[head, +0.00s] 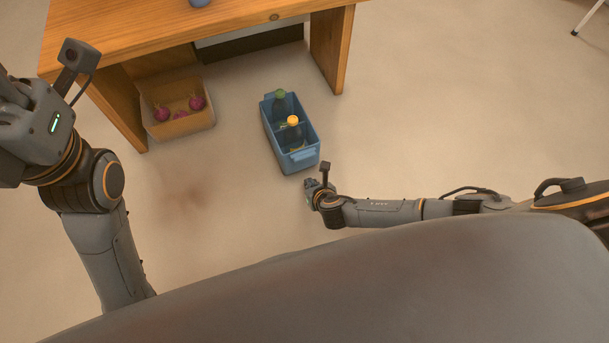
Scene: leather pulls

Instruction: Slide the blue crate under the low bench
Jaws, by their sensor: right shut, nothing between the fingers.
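The blue crate (272,142) stands on the floor in the head view, in front of the opening under the wooden bench (230,31). Its far end is near the bench's right leg. It holds a bottle with a green cap (280,94) and one with a yellow-orange cap (292,120).
A cardboard box (180,127) with several purple, onion-like things stands under the bench's left part, beside the left leg (117,106). Floor between box and crate is clear. A thin metal leg (588,18) shows at top right.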

